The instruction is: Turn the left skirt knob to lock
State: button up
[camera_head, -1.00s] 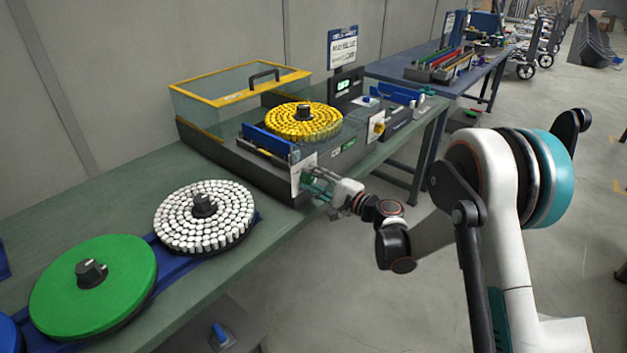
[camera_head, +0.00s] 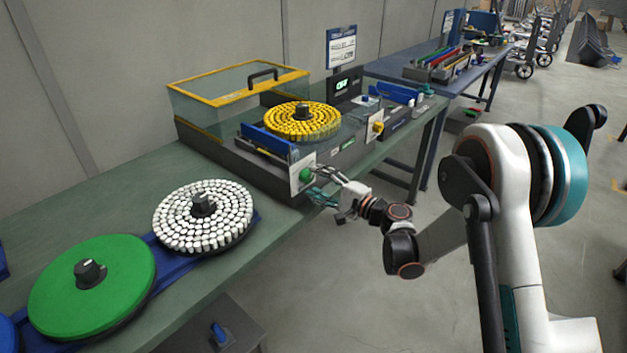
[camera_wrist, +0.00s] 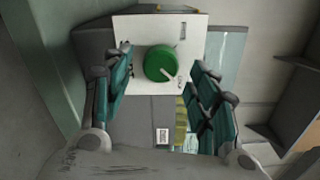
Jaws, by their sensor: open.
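The left skirt knob is a round green knob (camera_head: 306,174) on a white plate (camera_head: 296,182) at the left front end of the dark machine. In the wrist view the green knob (camera_wrist: 158,63) shows face-on, with a white pointer line at its lower right, toward small print on the white plate (camera_wrist: 130,28). My gripper (camera_head: 318,182) is open just in front of the knob, to its right in the head view. In the wrist view its teal fingers (camera_wrist: 163,66) lie on either side of the knob, apart from it.
A yellow knob (camera_head: 378,127) sits further right on the machine front. A disc of yellow pieces (camera_head: 302,127) stands on the machine. A disc of white pieces (camera_head: 172,222) and a green disc (camera_head: 120,262) lie on the bench at left.

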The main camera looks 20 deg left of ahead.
jog(key=v, duration=0.9)
jog(key=shift+d, duration=0.3)
jog(key=shift+s, duration=0.1)
jog(key=s+d+r+n+h, duration=0.4)
jog(key=s+d+r+h, duration=0.45)
jog(key=d+r, duration=0.3)
jog(key=s+d+n+h, duration=0.3)
jog(key=s+d+h, duration=0.5)
jog(key=s+d, duration=1.3)
jog(key=shift+s+f, duration=0.35)
jog(key=shift+s, duration=0.15)
